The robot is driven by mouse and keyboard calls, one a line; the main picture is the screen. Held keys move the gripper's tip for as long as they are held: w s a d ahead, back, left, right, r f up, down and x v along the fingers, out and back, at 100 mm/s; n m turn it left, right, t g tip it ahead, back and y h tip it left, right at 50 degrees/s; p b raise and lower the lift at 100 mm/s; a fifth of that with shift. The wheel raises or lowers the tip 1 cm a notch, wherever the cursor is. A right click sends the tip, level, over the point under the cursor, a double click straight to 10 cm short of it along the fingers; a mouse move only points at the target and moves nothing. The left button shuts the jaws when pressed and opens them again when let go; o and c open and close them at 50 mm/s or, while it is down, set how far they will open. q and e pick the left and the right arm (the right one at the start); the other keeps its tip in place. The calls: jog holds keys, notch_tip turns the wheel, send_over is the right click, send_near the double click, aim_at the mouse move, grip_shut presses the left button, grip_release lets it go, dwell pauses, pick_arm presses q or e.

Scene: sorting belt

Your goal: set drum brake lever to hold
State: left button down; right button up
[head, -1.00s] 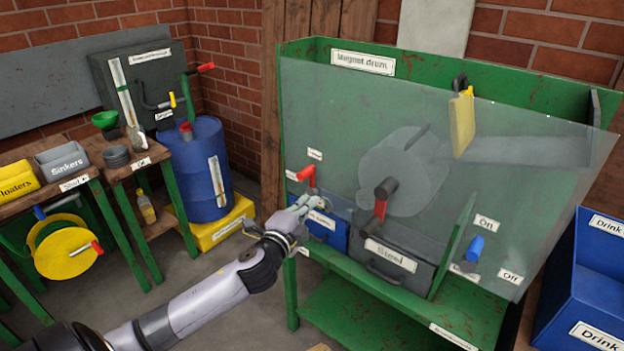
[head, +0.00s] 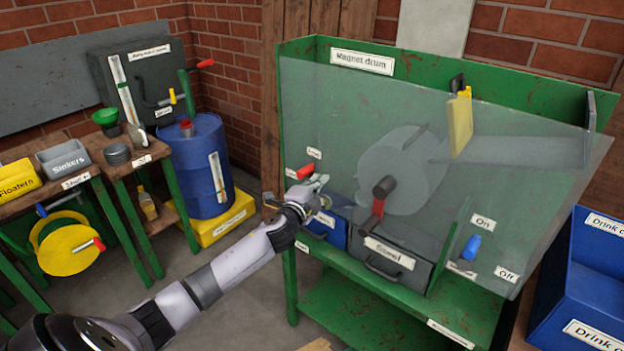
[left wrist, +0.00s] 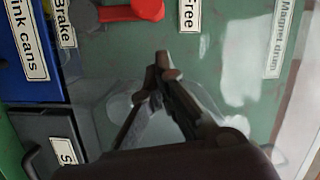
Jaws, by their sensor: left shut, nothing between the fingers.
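The brake lever (head: 305,172), with a red handle, is on the left part of the green magnet drum stand. In the left wrist view the red lever (left wrist: 135,10) extends from a grey pivot beside the "Brake" label (left wrist: 62,22) toward the "Free" label (left wrist: 188,14). My left gripper (head: 319,182) is just right of the lever, its fingers together and empty. In the left wrist view the fingertips (left wrist: 165,62) meet below the lever in the picture. In the head view the gripper hides the lever's lower part. I cannot tell whether they touch. My right gripper is not in view.
A clear panel (head: 520,180) covers the drum (head: 400,170). A red-and-black crank (head: 382,192) stands right of the gripper. The blue bin (head: 335,238) and grey steel bin (head: 385,262) sit below. A blue On/Off switch (head: 472,247) is farther right.

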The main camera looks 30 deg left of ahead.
pick_arm(q)
jog(key=shift+a+f, duration=0.25)
jog(key=shift+a, duration=0.95)
jog(key=shift+a+r+n+p, duration=0.25)
jog(key=shift+n+p, duration=0.15)
jog(key=shift+p, duration=0.15)
